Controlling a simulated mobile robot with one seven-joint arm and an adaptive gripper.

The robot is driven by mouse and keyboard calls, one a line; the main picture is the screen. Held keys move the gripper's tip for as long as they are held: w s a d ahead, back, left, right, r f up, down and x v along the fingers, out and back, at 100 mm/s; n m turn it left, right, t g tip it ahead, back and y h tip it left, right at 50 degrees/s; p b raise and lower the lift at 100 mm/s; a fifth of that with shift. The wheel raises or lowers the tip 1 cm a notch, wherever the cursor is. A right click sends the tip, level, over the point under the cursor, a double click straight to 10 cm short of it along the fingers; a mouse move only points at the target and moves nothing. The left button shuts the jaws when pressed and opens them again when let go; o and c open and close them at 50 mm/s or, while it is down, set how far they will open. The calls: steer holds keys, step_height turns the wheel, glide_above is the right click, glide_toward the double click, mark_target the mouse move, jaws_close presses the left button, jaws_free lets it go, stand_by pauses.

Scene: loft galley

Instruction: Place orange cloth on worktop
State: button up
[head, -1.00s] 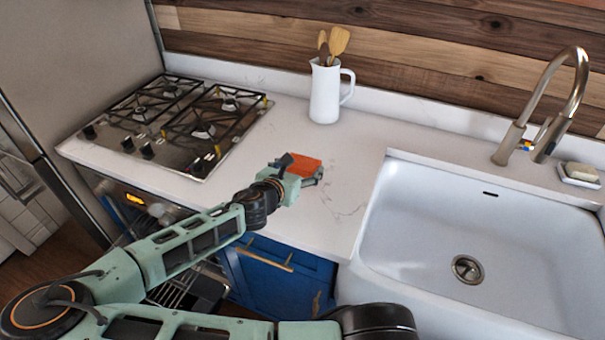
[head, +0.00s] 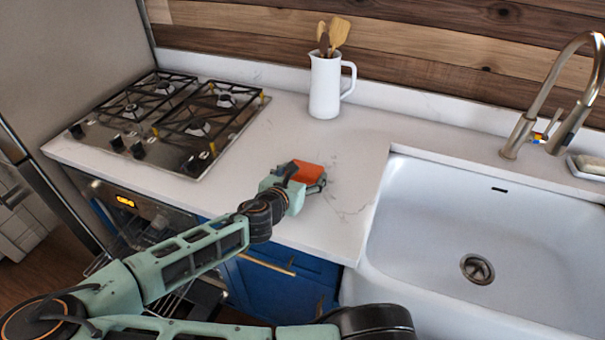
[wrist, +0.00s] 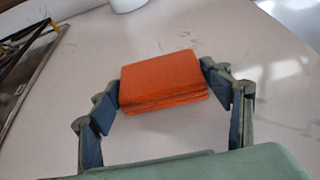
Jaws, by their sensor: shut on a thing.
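The orange cloth (head: 308,172) is a folded, layered rectangle. In the wrist view the cloth (wrist: 162,82) sits between the two fingers of my gripper (wrist: 165,92), which is shut on it from both sides. In the head view my gripper (head: 304,180) is over the white worktop (head: 345,160), between the hob and the sink. The worktop (wrist: 255,60) fills most of the wrist view behind the cloth. I cannot tell whether the cloth touches the worktop or is just above it.
A gas hob (head: 170,118) is on the left. A white jug (head: 325,88) with wooden utensils stands at the back. A white sink (head: 430,225) with a tall tap (head: 530,115) is on the right, with a soap dish (head: 590,167) beside it. Worktop around the cloth is clear.

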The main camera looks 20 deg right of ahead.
steer(key=o, duration=1.1)
steer(key=shift+c, duration=0.2)
steer(key=shift+r, duration=0.15)
steer(key=v, duration=1.2)
steer(key=shift+w, duration=0.1)
